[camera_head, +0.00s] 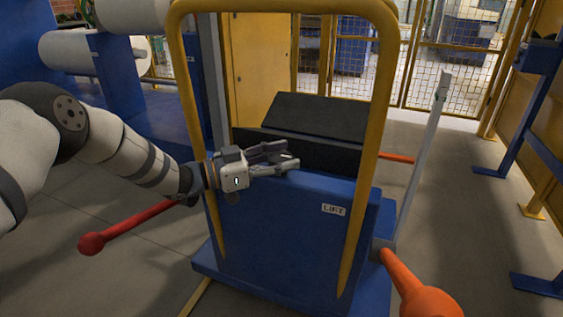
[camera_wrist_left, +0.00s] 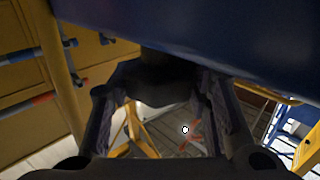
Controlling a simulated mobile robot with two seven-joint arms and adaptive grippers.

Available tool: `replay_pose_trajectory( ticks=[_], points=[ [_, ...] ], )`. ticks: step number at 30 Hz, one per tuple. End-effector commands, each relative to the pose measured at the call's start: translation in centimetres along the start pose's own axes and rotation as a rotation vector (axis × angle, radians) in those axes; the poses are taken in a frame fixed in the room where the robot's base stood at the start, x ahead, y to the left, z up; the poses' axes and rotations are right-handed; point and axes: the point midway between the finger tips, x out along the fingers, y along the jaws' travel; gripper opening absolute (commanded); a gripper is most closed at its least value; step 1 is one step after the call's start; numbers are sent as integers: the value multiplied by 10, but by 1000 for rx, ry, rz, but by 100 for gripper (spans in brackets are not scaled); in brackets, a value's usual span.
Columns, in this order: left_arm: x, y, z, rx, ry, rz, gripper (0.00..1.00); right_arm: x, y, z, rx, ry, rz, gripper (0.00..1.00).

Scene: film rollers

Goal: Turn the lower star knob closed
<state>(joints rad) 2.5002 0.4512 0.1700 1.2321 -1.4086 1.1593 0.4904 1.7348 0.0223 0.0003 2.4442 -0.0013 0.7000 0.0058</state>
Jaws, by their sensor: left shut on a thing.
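My left gripper (camera_head: 284,160) reaches in from the left, through the yellow frame, at the top edge of the blue lift body. In the left wrist view its two dark fingers (camera_wrist_left: 160,95) stand on either side of a dark lobed knob (camera_wrist_left: 155,75), under a blue surface. The gripper is shut on this knob, taken to be the lower star knob. Its pointer or marking cannot be made out. The knob is hidden in the head view. No second star knob can be told apart. My right gripper is not in view.
The yellow tube frame (camera_head: 365,150) stands around the blue lift body (camera_head: 300,240). A red-knobbed lever (camera_head: 130,225) sticks out left, an orange handle (camera_head: 405,285) lower right. A grey upright bar (camera_head: 425,150) rises at right. The floor (camera_head: 480,230) there is clear.

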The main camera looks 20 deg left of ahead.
Motion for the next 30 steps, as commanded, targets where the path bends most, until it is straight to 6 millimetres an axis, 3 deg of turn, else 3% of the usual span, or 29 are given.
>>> replay_pose_trajectory(
  ticks=[14, 15, 17, 26, 30],
  points=[
    [0, 0, 0, -2, 0, 12, 16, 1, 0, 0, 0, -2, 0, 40],
    [0, 0, 0, -1, 0, 12, 51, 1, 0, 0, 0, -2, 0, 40],
    [0, 0, 0, -1, 1, 12, 64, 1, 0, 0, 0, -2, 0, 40],
    [-1, 0, 0, 0, 1, 11, 65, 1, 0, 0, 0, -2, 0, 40],
    [-20, -1, -1, -1, 1, 8, 65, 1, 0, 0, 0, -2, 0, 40]
  ],
)
